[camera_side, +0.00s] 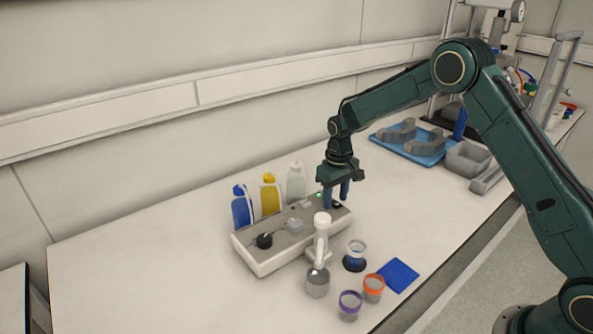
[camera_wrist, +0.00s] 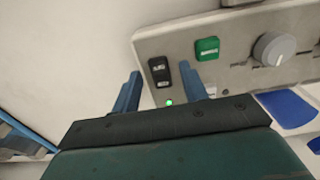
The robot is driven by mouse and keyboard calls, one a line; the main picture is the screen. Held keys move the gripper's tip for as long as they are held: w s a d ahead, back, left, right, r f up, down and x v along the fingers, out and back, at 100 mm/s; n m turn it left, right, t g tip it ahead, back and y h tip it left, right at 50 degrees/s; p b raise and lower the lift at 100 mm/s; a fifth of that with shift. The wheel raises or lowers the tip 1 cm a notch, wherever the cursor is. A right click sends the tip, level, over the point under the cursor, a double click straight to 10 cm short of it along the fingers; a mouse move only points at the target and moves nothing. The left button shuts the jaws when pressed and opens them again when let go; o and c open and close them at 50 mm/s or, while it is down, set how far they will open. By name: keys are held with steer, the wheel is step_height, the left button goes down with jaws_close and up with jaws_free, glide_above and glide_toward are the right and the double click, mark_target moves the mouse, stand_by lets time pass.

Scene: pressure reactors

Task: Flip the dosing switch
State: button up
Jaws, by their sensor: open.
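The dosing device (camera_side: 280,245) is a long pale box on the bench. In the wrist view its panel (camera_wrist: 225,30) carries a black rocker switch (camera_wrist: 160,71) with two halves and white markings. A lit green lamp (camera_wrist: 169,102) is near the switch. My gripper (camera_wrist: 160,70) is open and empty, with one blue finger on each side of the switch in that picture. In the side view my gripper (camera_side: 336,194) points down over the right end of the device. Contact between the fingers and the panel cannot be told.
A green button (camera_wrist: 207,48) and a grey knob (camera_wrist: 274,48) sit beside the switch. Blue (camera_side: 242,207), yellow (camera_side: 270,194) and clear (camera_side: 296,182) bottles stand behind the device. A dispensing head (camera_side: 322,228), small jars (camera_side: 349,305) and a blue pad (camera_side: 398,275) are in front.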

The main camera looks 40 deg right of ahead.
steer(key=shift+f, duration=0.1)
jaws_close()
steer(key=shift+s+t, duration=0.1)
steer(key=shift+t, duration=0.2)
steer(key=shift+s+t, duration=0.2)
steer(key=shift+t, duration=0.8)
steer(key=shift+f, duration=0.1)
jaws_free()
steer(key=shift+r, duration=0.2)
